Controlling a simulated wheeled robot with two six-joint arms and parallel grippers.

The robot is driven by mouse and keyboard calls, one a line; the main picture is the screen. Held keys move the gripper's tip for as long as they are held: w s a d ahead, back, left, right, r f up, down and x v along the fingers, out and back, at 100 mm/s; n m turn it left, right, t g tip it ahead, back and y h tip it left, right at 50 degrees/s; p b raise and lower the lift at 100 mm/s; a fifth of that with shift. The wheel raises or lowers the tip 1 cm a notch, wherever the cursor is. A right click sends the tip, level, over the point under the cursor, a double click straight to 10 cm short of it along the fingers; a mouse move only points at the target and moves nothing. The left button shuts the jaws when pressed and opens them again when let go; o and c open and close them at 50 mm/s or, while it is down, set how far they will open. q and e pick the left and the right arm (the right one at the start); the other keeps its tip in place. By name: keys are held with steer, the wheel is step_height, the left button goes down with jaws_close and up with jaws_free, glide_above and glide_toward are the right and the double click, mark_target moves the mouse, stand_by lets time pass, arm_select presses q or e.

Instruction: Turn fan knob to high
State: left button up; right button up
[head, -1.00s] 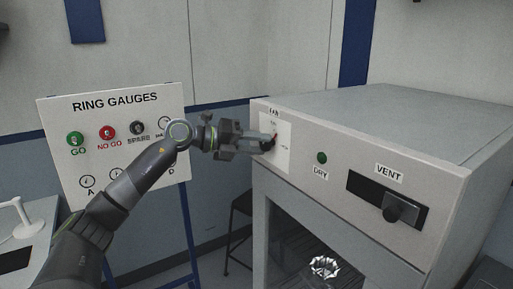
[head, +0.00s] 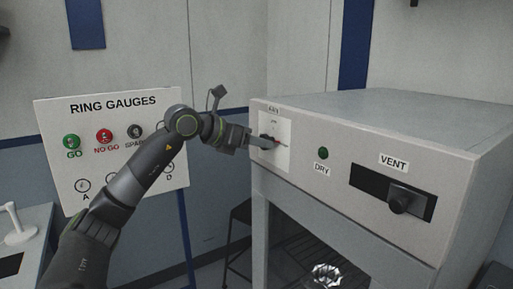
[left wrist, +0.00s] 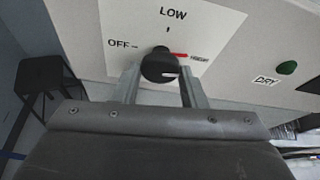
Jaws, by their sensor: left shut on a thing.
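The fan knob (left wrist: 158,65) is black and sits on a white plate (left wrist: 205,30) marked OFF at left and LOW at top. Its red pointer (left wrist: 180,55) points right, toward a small label (left wrist: 199,58) too blurred to read. In the head view the knob (head: 268,142) is at the left end of the panel, partly hidden by my gripper. My left gripper (left wrist: 160,82) is shut on the knob, one finger on each side. It also shows in the head view (head: 262,142), reaching in from the left. My right gripper is in neither view.
The grey cabinet (head: 390,105) also bears a green DRY button (head: 323,153) and a VENT slider (head: 398,202). A RING GAUGES board (head: 110,150) stands behind my left arm. A dark stool (left wrist: 45,85) is beside the cabinet. A shiny part (head: 326,274) lies below the panel.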

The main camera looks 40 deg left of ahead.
arm_select(q)
steer(key=shift+f+m+y, duration=0.15)
steer(key=shift+m+y, duration=0.25)
steer(key=shift+m, duration=0.1)
steer(key=shift+b, duration=0.35)
steer(key=o, duration=1)
steer(key=shift+s, duration=0.15)
steer(key=b+v, duration=1)
steer(key=v, duration=0.7)
steer(key=shift+s+b, duration=0.15)
steer(key=shift+b, duration=0.2)
